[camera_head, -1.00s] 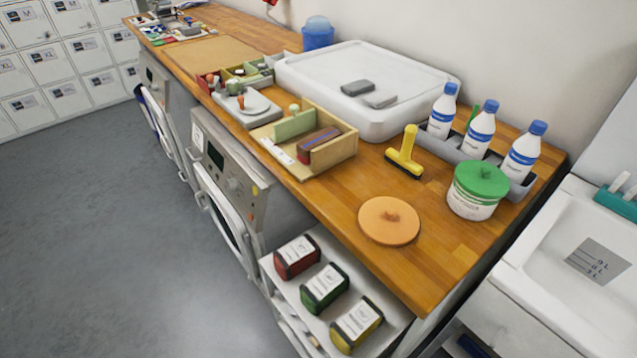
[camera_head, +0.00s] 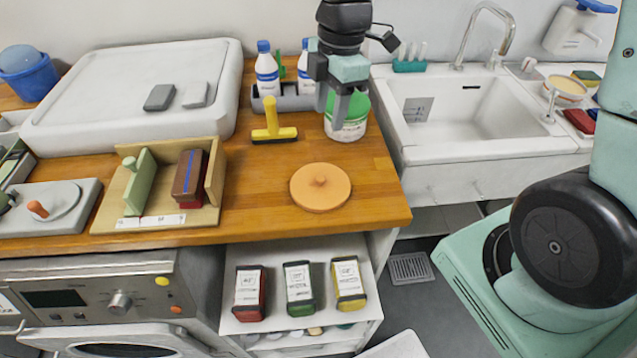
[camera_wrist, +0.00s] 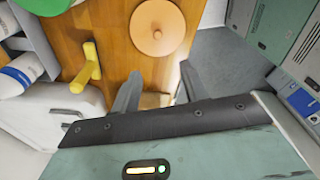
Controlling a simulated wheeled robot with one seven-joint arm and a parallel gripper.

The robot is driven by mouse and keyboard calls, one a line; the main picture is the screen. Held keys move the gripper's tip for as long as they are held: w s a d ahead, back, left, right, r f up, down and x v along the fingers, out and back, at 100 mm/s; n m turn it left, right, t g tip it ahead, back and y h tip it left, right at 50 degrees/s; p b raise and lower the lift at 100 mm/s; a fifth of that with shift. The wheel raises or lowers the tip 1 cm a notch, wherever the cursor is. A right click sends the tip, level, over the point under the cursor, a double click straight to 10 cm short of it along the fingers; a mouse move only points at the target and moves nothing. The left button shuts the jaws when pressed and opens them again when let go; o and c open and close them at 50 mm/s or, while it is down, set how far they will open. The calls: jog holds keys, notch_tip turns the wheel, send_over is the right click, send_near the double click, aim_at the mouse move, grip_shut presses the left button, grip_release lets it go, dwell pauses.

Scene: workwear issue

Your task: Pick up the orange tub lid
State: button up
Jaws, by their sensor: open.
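The orange tub lid (camera_head: 320,187) lies flat on the wooden worktop (camera_head: 262,215) near its front right corner, with a small round knob in its middle. It shows whole in the wrist view (camera_wrist: 158,27), at the top, beyond my fingertips. My gripper (camera_head: 331,117) is open and empty. It hangs above the worktop behind the lid, in front of the white tub with the green lid (camera_head: 347,130), partly hiding it. In the wrist view my two fingers (camera_wrist: 158,88) are apart with nothing between them.
White bottles (camera_head: 267,70) stand in a grey rack behind. A wooden box (camera_head: 128,195) sits left of the lid, and a sink (camera_head: 445,108) is at the right. The worktop around the lid is clear.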

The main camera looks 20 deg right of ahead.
jog(key=p, duration=0.2)
send_over(321, 177)
jog(key=f, duration=1.2)
jog(key=shift+s+d, duration=0.15)
jog(key=shift+s, duration=0.05)
jog(key=shift+w+f+p, duration=0.15)
jog(key=shift+f+p, duration=0.65)
jog(key=shift+f, duration=1.8)
grip_shut()
